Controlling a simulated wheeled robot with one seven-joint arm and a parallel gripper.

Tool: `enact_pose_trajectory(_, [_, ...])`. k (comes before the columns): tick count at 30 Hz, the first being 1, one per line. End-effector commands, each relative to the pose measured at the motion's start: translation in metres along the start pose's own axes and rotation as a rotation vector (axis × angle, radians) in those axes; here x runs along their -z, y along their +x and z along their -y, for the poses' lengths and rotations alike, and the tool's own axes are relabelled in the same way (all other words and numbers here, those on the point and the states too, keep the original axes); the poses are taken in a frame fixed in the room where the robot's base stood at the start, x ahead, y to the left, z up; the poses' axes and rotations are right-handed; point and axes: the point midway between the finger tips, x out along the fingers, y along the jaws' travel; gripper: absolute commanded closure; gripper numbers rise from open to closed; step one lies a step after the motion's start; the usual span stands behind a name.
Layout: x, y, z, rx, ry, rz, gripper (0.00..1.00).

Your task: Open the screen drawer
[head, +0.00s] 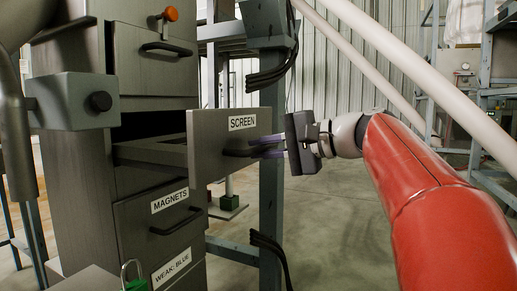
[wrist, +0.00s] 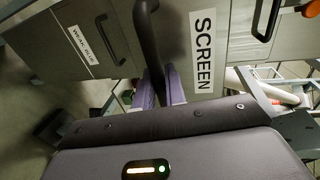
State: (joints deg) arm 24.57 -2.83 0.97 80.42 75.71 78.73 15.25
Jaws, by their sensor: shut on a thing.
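The screen drawer (head: 212,150) stands pulled well out of the grey cabinet (head: 130,160) in the head view, its front bearing a SCREEN label (head: 242,122). Its open side and the dark gap above show behind the front. My gripper (head: 264,149) is at the drawer front, its purple fingers shut on the dark handle (head: 236,153). In the wrist view the handle (wrist: 149,40) runs down between the fingers (wrist: 160,88), beside the SCREEN label (wrist: 203,50). The gripped part of the handle is partly hidden.
A MAGNETS drawer (head: 160,215) and a WEAK: BLUE drawer (head: 175,268) sit shut below. A shut drawer (head: 155,60) is above. A blue-grey post (head: 271,180) with black cables stands close behind the drawer front. A grey box (head: 75,100) with a black knob is at left. Open floor lies to the right.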

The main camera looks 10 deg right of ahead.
Motion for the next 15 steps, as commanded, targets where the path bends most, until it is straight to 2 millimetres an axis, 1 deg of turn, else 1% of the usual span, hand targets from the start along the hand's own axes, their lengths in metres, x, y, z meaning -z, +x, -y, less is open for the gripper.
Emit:
enact_pose_trajectory(5, [0.0005, 0.0002, -0.0009, -0.001, 0.001, 0.000, 1.00])
enact_pose_trajectory(6, [0.0005, 0.0002, -0.0009, -0.001, 0.001, 0.000, 0.85])
enact_pose_trajectory(9, [0.0005, 0.0003, -0.0007, -0.001, 0.001, 0.000, 0.72])
enact_pose_trajectory(10, [0.0005, 0.0003, -0.0007, -0.001, 0.001, 0.000, 0.69])
enact_pose_trajectory(15, [0.0003, 0.0003, -0.0003, 0.000, 0.001, 0.000, 0.69])
